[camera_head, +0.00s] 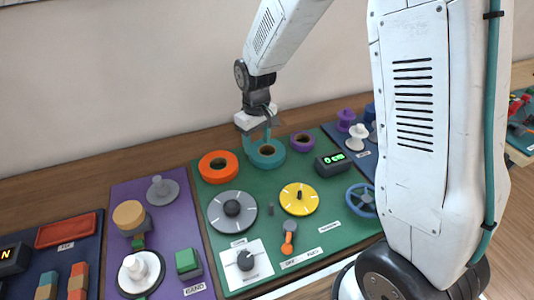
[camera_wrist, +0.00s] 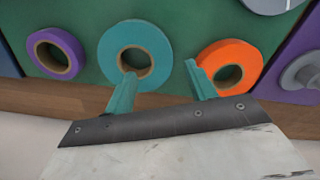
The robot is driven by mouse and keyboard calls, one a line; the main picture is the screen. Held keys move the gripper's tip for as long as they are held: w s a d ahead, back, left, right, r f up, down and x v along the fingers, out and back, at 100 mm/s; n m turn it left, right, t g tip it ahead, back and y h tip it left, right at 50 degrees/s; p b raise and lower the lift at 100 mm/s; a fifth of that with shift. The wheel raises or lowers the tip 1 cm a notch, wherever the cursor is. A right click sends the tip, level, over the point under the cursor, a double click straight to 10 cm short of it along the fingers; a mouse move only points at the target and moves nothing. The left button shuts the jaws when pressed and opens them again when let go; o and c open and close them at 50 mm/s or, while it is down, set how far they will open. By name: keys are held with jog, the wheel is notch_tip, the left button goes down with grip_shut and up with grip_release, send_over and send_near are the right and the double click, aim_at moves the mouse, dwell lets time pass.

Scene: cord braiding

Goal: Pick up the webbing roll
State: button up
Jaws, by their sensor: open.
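Three ring-shaped rolls lie flat on the green panel: an orange one (camera_head: 218,167), a teal one (camera_head: 266,160) and a purple one (camera_head: 302,141). No readable label shows which is the webbing roll. In the wrist view the teal roll (camera_wrist: 148,51) is in the upper middle, with the orange roll (camera_wrist: 245,54) right of it and the purple roll (camera_wrist: 43,49) left. My gripper (camera_wrist: 160,70) is open and empty, its left finger across the teal roll's lower part and its right finger by the orange roll's left edge. In the head view my gripper (camera_head: 267,130) is over the teal roll.
The green panel (camera_head: 300,240) also carries a grey dial (camera_head: 232,208), a yellow dial (camera_head: 299,199), a blue wheel (camera_head: 362,200) and a black display (camera_head: 332,164). A purple panel (camera_head: 192,212) with knobs adjoins on the left. A wall rises behind the rolls.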

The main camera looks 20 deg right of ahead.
aim_at(257, 157)
notch_tip(257, 157, down, 5)
jog(key=shift+s+f, duration=0.15)
jog(key=shift+f, duration=0.05)
jog(key=shift+c, duration=0.4)
jog(key=c, duration=1)
jog(key=shift+c, duration=0.2)
